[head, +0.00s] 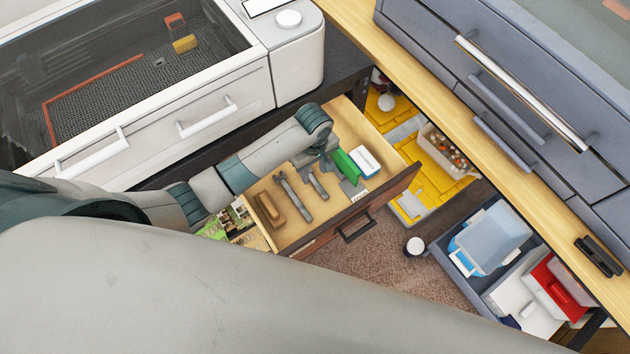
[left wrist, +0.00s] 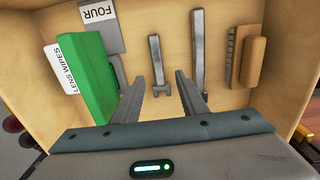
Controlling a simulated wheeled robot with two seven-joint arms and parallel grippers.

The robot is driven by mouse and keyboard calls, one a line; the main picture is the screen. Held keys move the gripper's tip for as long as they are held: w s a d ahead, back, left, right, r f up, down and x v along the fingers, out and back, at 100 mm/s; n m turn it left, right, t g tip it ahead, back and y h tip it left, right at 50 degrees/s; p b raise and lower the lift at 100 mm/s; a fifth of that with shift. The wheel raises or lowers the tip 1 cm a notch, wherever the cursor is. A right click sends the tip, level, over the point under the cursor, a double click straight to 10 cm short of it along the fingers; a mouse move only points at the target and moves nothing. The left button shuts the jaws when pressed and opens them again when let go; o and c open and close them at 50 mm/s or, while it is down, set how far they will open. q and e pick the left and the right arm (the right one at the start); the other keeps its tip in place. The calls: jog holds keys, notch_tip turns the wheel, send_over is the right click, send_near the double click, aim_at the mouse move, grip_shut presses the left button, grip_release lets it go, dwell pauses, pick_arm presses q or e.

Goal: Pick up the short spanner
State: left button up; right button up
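The short spanner (head: 318,184) is a grey metal tool lying flat in the open wooden drawer (head: 335,215). A longer grey spanner (head: 292,195) lies to its left in the head view. In the left wrist view the short spanner (left wrist: 156,57) shows between the fingers, with its forked end nearest me, and the longer spanner (left wrist: 198,50) lies to its right. My left gripper (head: 322,163) is over the drawer. Its two fingers (left wrist: 160,80) are apart with nothing held, one on each side of the short spanner's line. The right gripper does not show.
A green lens-wipes box (left wrist: 97,80) and a grey card marked FOUR (left wrist: 100,22) lie beside the short spanner. A brown brush (left wrist: 252,62) lies past the longer one. The drawer's front (head: 370,210) and walls surround them. A blue-grey open drawer (head: 450,270) stands at right.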

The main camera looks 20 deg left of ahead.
aim_at(315, 182)
pick_arm(q)
jog(key=shift+f, duration=0.1)
jog(key=shift+f+p, duration=0.45)
jog(key=shift+f, duration=0.15)
jog(key=shift+d+f+p, duration=0.1)
jog(key=shift+f+p, duration=0.25)
jog(key=shift+f, duration=1.55)
grip_shut()
